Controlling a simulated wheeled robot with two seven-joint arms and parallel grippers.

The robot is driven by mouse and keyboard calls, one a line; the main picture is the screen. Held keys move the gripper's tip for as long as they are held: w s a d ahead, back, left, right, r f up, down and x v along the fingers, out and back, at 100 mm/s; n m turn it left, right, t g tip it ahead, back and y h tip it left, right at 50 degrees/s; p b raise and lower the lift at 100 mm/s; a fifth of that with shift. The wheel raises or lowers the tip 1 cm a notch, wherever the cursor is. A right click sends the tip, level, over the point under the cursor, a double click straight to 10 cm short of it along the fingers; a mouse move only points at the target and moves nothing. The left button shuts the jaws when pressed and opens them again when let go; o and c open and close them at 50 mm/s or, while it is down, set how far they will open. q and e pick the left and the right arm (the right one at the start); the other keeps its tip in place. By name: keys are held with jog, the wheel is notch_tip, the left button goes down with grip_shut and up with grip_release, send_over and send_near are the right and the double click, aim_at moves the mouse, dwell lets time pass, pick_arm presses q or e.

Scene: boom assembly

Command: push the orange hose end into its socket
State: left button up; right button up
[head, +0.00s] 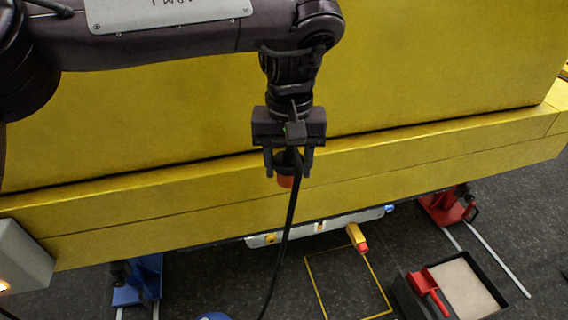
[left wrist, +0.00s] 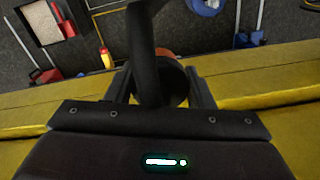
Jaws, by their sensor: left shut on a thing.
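My left gripper (head: 288,163) hangs from its arm in front of the yellow boom (head: 180,205), fingers pointing down. It is shut on the orange hose end (head: 286,182), whose orange tip shows just below the fingers. In the left wrist view the hose end (left wrist: 180,88) sits between the two fingers (left wrist: 161,88), partly hidden by the black hose (left wrist: 144,50). The hose hangs down past the boom in the head view. I cannot make out the socket in either view. My right gripper is not in view.
A grey panel (head: 335,224) shows below the boom, with a yellow and red tool (head: 356,237) near it. A blue stand (head: 140,283) is at left and a red stand (head: 447,207) at right.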

pick_arm(q)
jog(key=shift+s+a+f+m, duration=0.25)
jog(key=shift+f+m, duration=0.25)
jog(key=shift+m, duration=0.3)
jog(key=s+a+f+m, duration=0.1)
jog(key=a+f+m, duration=0.1)
jog(key=f+m, duration=0.2)
jog(key=s+a+f+m, duration=0.1)
jog(key=f+m, duration=0.4)
jog(key=m, duration=0.6)
jog(key=shift+s+a+m, duration=0.3)
jog(key=shift+s+a, duration=0.05)
jog(key=shift+a, duration=0.4)
jog(key=shift+f, duration=0.1)
jog(key=w+a+f+n, duration=0.1)
jog(key=a+f+n, duration=0.1)
jog(key=a+n, duration=1.2)
jog(key=n, duration=0.3)
